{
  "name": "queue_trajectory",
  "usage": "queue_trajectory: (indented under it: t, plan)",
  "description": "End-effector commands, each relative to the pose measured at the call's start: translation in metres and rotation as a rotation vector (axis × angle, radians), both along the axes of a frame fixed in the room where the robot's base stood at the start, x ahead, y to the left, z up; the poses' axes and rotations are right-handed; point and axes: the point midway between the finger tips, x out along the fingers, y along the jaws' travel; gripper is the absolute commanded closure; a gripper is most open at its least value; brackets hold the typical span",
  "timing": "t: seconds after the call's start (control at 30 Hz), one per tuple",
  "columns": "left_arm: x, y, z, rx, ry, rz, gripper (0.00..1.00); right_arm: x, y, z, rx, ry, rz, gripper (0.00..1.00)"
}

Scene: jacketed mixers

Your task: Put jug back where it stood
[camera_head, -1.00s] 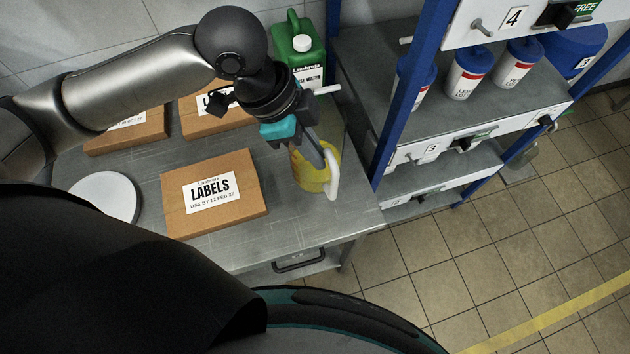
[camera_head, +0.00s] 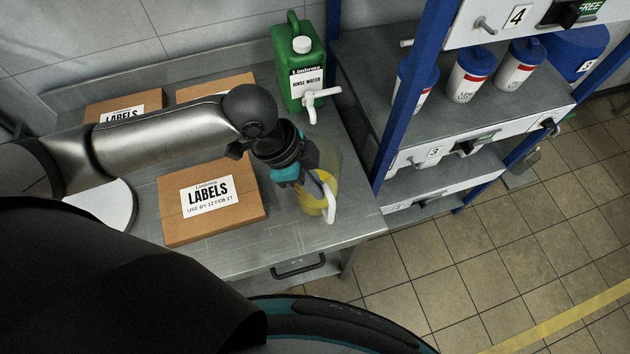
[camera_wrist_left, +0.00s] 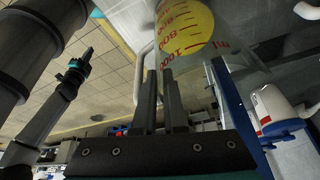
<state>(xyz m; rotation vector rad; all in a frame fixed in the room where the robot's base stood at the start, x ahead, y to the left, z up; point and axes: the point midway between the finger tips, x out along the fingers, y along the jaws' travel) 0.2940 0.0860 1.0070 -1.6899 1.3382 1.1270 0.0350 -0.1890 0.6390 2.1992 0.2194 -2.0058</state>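The jug (camera_head: 319,193) is clear-walled with yellow contents and a white handle (camera_head: 330,205). It is at the right end of the steel bench in the head view, near the front corner. I cannot tell whether the jug's base touches the bench. My right gripper (camera_wrist_left: 78,66) seems to show small at the left of that view; its fingers are unclear.
A labels carton (camera_head: 215,200) stands left of the jug, with two more cartons behind. A green rinse water canister (camera_head: 299,70) with a white tap stands behind the jug. A blue-posted shelf rack (camera_head: 405,100) rises close on the right. A round white disc (camera_head: 108,205) lies left.

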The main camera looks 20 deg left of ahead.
Motion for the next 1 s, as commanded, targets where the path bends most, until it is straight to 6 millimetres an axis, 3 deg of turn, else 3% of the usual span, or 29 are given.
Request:
queue_trajectory:
  t: [0.03, 0.27, 0.57, 0.73, 1.0]
  plan:
    - [0.0, 0.0, 0.0, 0.0, 0.0, 0.0, 0.86, 0.0, 0.0, 0.0, 0.0, 0.0, 0.0, 1.0]
    - [0.0, 0.0, 0.001, 0.0, 0.0, 0.001, 0.62, -0.001, 0.0, 0.0, 0.001, 0.001, 0.0, 1.0]
    - [0.0, 0.002, 0.004, 0.001, 0.0, 0.001, 0.62, -0.001, 0.001, 0.001, 0.001, 0.001, 0.001, 1.0]
    - [-0.001, 0.011, 0.027, 0.003, -0.003, 0.002, 0.62, -0.001, 0.001, 0.005, 0.001, 0.001, 0.001, 1.0]
    - [-0.006, 0.033, 0.081, 0.003, -0.004, 0.003, 0.62, -0.001, 0.001, 0.013, 0.001, 0.0, 0.0, 1.0]
